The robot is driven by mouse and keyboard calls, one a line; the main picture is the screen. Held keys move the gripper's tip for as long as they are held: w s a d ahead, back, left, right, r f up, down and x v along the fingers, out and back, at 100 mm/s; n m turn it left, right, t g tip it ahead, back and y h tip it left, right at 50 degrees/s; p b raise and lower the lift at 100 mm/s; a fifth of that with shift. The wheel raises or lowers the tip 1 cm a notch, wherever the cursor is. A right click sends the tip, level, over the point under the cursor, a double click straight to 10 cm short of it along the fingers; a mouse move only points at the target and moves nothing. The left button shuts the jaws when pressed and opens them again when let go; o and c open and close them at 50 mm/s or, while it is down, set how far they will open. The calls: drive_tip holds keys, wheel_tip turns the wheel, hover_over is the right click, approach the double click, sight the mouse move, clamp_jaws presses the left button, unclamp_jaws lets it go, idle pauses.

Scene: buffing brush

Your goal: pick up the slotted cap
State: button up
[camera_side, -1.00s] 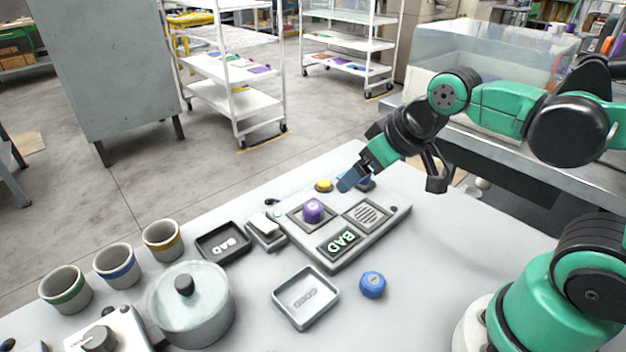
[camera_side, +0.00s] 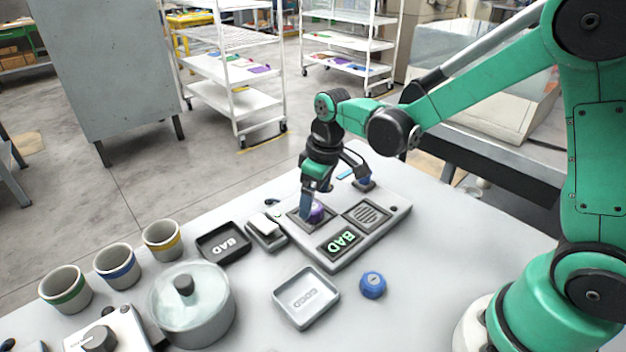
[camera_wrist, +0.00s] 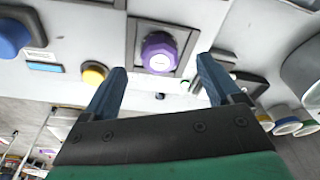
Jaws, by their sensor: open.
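A purple knobbed cap (camera_side: 317,213) sits in a square recess on the grey panel, with a pale mark on top that may be the slot. My gripper (camera_side: 312,198) is over it, jaws open and pointing down. In the wrist view the purple cap (camera_wrist: 160,50) shows ahead of and between the two blue fingertips (camera_wrist: 161,68), with clear space on either side. A blue cap (camera_side: 373,284) with a pale mark on top lies apart on the table. I cannot read either mark well.
A GOOD tray (camera_side: 305,297), a BAD tray (camera_side: 222,241), a lidded pot (camera_side: 192,303) and striped cups (camera_side: 162,240) stand around. The front right table is clear.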

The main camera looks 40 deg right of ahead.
drive_tip(key=shift+w+f, duration=0.15)
drive_tip(key=shift+f, duration=1.05)
clamp_jaws()
drive_tip(key=shift+r, duration=0.15)
